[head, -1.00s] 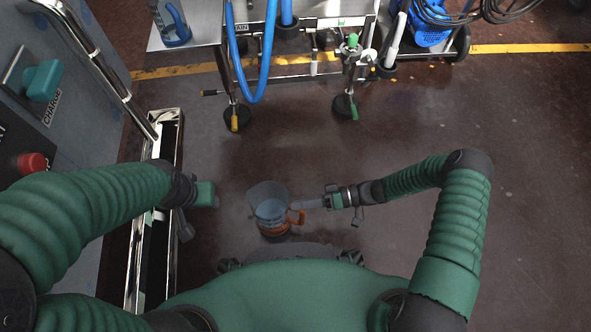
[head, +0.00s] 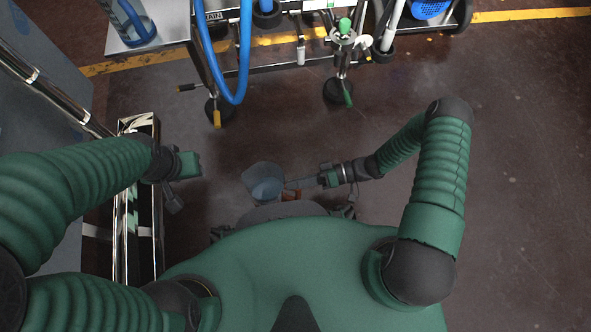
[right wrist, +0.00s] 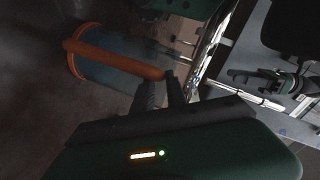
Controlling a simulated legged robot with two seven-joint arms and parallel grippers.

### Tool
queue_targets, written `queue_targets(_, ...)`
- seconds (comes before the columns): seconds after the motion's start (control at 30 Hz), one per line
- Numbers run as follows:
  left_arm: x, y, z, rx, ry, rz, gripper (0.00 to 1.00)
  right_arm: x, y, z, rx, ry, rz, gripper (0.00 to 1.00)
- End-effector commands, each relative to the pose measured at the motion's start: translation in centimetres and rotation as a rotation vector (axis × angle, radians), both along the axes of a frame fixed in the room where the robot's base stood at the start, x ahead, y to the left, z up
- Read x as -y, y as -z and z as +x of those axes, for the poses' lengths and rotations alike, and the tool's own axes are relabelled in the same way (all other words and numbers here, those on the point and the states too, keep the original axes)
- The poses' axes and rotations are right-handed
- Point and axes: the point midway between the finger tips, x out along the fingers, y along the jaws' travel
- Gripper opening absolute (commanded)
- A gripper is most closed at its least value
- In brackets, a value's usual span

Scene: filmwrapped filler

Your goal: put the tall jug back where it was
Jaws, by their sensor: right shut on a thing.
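My right gripper (head: 302,183) is shut on the orange handle of a grey, see-through jug (head: 263,180). The jug hangs in front of my body, and its lower part is largely hidden in the head view. In the right wrist view the jug (right wrist: 115,58) shows an orange rim band, and its orange handle runs into the right gripper's fingers (right wrist: 162,92). My left gripper (head: 188,165) is apart from the jug, at the left; its fingers are too small to read. Another clear jug with a blue handle (head: 131,20) stands on a metal table at the top left.
The metal table (head: 168,28) joins a cart frame with a blue hose (head: 245,50) and feet that stick out on the floor. A polished metal rail frame (head: 157,215) stands at the left, close to my left arm. The dark floor at the right is clear.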

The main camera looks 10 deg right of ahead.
Motion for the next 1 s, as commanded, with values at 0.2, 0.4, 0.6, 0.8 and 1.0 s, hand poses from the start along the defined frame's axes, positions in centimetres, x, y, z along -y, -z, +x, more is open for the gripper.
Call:
queue_targets(0.2,0.0,0.1,0.0,0.0,0.0,0.0,0.44,0.0,0.1,0.0,0.0,0.0,0.0,0.37)
queue_targets(0.4,0.0,0.1,0.0,0.0,0.0,0.0,0.44,0.0,0.1,0.0,0.0,0.0,0.001,0.39)
queue_targets(0.6,0.0,-0.5,0.0,0.0,0.0,0.0,0.44,0.6,-0.3,0.1,0.001,0.003,-0.001,0.39)
queue_targets(0.8,0.0,-2.8,0.0,0.0,0.0,0.0,0.44,5.0,-1.6,0.1,0.002,0.006,-0.002,0.39)
queue_targets(1.0,0.0,-4.2,0.0,0.0,0.0,0.0,0.44,9.8,-2.4,-0.1,0.001,0.004,-0.001,0.39)
